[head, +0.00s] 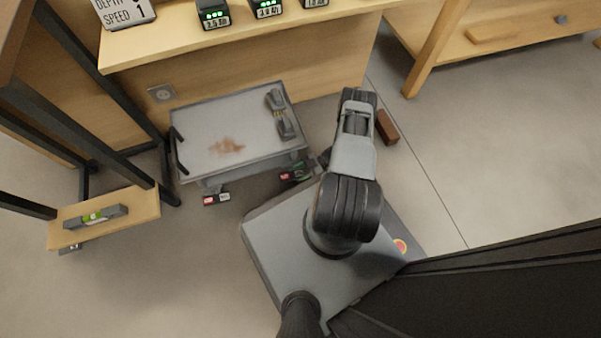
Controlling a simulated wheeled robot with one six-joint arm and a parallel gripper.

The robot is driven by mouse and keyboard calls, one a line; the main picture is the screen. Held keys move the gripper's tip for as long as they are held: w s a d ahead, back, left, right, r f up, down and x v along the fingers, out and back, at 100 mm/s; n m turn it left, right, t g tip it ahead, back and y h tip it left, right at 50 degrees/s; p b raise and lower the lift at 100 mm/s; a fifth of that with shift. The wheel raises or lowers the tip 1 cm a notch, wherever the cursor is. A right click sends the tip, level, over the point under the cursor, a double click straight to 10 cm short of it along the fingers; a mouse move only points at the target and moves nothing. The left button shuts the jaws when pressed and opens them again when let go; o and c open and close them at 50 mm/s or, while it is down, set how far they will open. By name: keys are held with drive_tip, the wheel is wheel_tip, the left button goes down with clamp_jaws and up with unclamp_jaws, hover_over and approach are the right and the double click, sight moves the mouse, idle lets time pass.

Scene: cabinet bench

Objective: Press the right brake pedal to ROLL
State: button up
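A low grey cart (190,135) stands in front of the wooden bench, with two brake pedals low along its near edge. The right brake pedal (297,172) shows a red part on its left and a dark green part on its right. The left brake pedal (215,199) shows a red part and a pale part. The pedals' lettering is too small to read. My arm rises from my base and bends over to the right of the right pedal. A dark piece beside that pedal may be my gripper (324,157); its fingers are hidden, and contact cannot be told.
Two dark grey fittings sit at the cart top's right side, and a brown stain (227,147) marks its middle. A wooden shelf (145,203) with a spirit level (96,216) is at left. A brown block (387,127) lies on the floor right of my arm.

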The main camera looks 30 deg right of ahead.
drive_tip(key=p+v, duration=0.2)
drive_tip(key=v, duration=1.1)
drive_tip(key=shift+s+d, duration=0.15)
drive_tip(key=shift+d, duration=0.2)
drive_tip(key=shift+r, duration=0.15)
drive_tip(key=shift+s, duration=0.1)
